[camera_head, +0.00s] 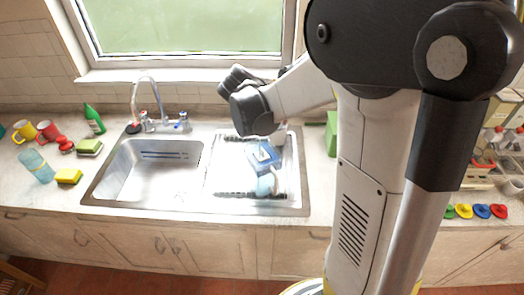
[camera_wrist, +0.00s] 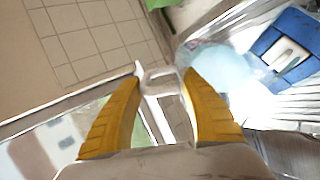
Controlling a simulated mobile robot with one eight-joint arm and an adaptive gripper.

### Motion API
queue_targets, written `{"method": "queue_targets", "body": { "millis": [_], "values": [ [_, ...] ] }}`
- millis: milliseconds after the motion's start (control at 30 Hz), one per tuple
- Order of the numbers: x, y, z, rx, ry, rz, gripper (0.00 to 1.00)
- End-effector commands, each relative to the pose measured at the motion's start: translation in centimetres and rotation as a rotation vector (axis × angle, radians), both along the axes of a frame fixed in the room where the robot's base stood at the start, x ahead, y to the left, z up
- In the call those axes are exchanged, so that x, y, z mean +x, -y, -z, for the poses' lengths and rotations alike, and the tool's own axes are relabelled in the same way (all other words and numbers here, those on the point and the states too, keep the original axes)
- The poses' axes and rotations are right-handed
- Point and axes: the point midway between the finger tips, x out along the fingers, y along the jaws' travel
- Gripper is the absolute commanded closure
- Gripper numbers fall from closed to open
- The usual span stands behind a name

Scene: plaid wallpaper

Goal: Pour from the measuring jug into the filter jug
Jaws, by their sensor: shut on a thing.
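The measuring jug (camera_wrist: 220,66) is a pale, see-through vessel in the wrist view, just beyond my right-hand finger. My gripper (camera_wrist: 162,80) has its two yellow fingers shut on the jug's clear handle. The filter jug (camera_head: 264,157) has a blue and white top and stands on the drainer in the head view. Its blue top (camera_wrist: 290,45) also shows at the right of the wrist view, close beside the measuring jug. In the head view my arm largely hides the gripper and the measuring jug. I cannot tell what is inside either jug.
The sink basin (camera_head: 150,170) is empty, left of the ribbed drainer (camera_head: 225,178). The tap (camera_head: 150,105) stands behind it. A green object (camera_head: 332,133) stands right of the drainer. Mugs, sponges and a green bottle (camera_head: 94,119) are at the left.

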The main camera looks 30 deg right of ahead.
Motion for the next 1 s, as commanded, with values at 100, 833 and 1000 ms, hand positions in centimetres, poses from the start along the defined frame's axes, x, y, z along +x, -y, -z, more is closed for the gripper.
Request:
{"method": "queue_targets", "body": {
  "millis": [100,833,1000],
  "values": [
    [-0.01,-0.04,0.0,-0.006,0.002,-0.001,0.93],
    [-0.1,-0.19,0.0,-0.023,0.014,0.0,0.93],
    [-0.15,-0.26,-0.03,-0.031,0.019,0.0,0.93]
  ]
}}
